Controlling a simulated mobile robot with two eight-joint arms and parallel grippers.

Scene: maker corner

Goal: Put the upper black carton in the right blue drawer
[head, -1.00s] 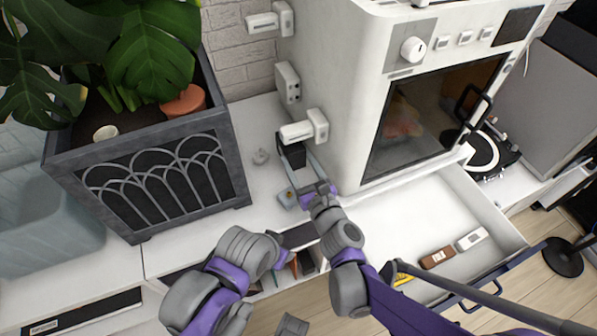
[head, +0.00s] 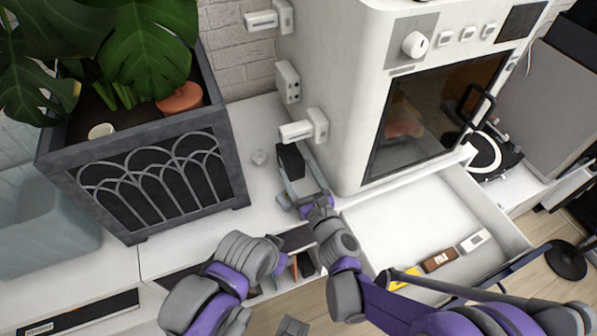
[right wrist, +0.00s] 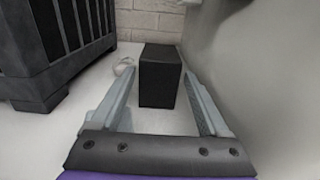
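The black carton (head: 291,161) stands upright on the white cabinet top, beside the white oven. In the right wrist view the carton (right wrist: 160,78) stands straight ahead, between the front parts of the fingers. My right gripper (right wrist: 158,75) is open, with one finger on each side of the carton and a gap showing on both sides. It also shows in the head view (head: 297,174). The right drawer (head: 395,215) is pulled out below the oven, with a dark blue front (head: 515,268). My left arm shows at the bottom, but its fingers do not.
The white oven (head: 352,90) rises close to the right of the carton. A dark planter (head: 150,185) stands to the left. A small pale object (head: 259,157) lies near the carton. The drawer holds a white item (head: 475,241), brown item (head: 439,260) and yellow item (head: 404,278); its rear is clear.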

